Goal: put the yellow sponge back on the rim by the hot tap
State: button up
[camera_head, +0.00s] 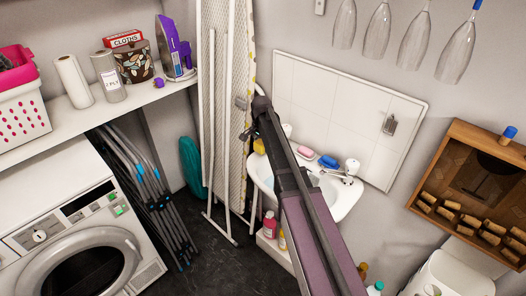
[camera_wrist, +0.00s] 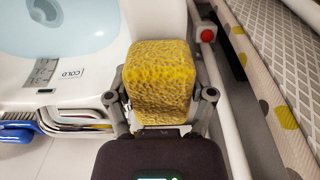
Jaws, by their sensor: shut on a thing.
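My gripper (camera_wrist: 161,98) is shut on the yellow sponge (camera_wrist: 160,72), a pitted block with one finger on each side. In the wrist view the sponge is over the rim side of the white basin (camera_wrist: 95,88); I cannot tell whether it touches the rim. In the head view the sponge (camera_head: 259,146) shows at the basin's left end, partly behind my arm. A white tap knob (camera_head: 287,130) shows behind my arm, and another tap (camera_head: 351,167) stands at the right.
An ironing board (camera_head: 222,100) stands close on the left. Bottles (camera_head: 270,224) stand below the basin. Glasses (camera_head: 400,35) hang above right.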

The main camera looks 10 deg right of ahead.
aim_at(261, 142)
jog(key=shift+f, duration=0.4)
jog(key=shift+f, duration=0.1)
jog(key=o, duration=1)
jog(key=shift+c, duration=0.2)
notch_tip(261, 142, up, 12)
jog(key=p, duration=1.1)
jog(key=shift+p, duration=0.4)
